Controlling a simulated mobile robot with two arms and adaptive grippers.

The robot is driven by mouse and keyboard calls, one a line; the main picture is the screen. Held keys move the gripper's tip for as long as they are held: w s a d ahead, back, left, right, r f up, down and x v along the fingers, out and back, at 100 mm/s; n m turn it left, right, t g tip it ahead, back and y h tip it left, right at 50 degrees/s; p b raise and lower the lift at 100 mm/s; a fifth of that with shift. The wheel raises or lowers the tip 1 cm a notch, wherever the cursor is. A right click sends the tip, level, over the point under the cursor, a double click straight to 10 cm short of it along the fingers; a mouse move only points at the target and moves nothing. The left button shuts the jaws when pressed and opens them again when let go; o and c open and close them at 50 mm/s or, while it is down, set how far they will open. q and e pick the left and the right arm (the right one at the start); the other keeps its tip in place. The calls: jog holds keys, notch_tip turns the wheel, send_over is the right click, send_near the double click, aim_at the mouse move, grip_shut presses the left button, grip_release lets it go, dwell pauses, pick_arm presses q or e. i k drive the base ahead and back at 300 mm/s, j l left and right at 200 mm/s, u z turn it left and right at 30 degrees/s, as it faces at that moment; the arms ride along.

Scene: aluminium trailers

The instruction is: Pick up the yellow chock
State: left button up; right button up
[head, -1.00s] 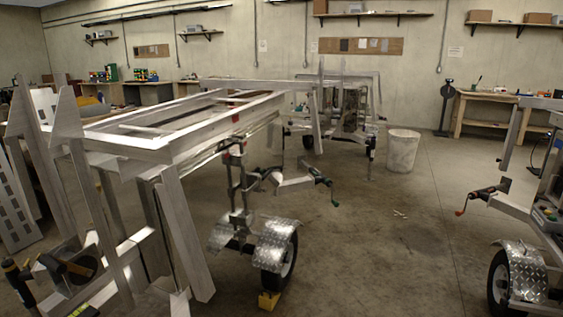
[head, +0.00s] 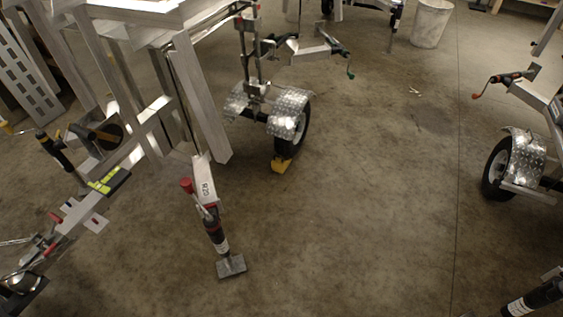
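The yellow chock (head: 281,166) sits on the concrete floor against the black tire (head: 306,130) of the nearer trailer, under its diamond-plate fender (head: 289,112). Part of the chock's top is hidden by the tire's lower edge. The floor in front of the chock is bare.
A black jack (head: 216,236) with a grey foot hangs from the nearer trailer's frame, front-left of the chock. Another trailer's wheel (head: 497,168) and crank (head: 489,86) are at right. A white bin (head: 430,24) stands at the back. The middle floor is open.

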aim_at(279, 164)
jog(key=i+l, duration=0.15)
jog(key=i, duration=0.3)
jog(key=i+l+u, duration=0.15)
jog(key=i, duration=0.3)
jog(key=i+l, duration=0.15)
jog(key=i, duration=0.25)
jog(key=i+l+u, duration=0.15)
jog(key=i, duration=0.3)
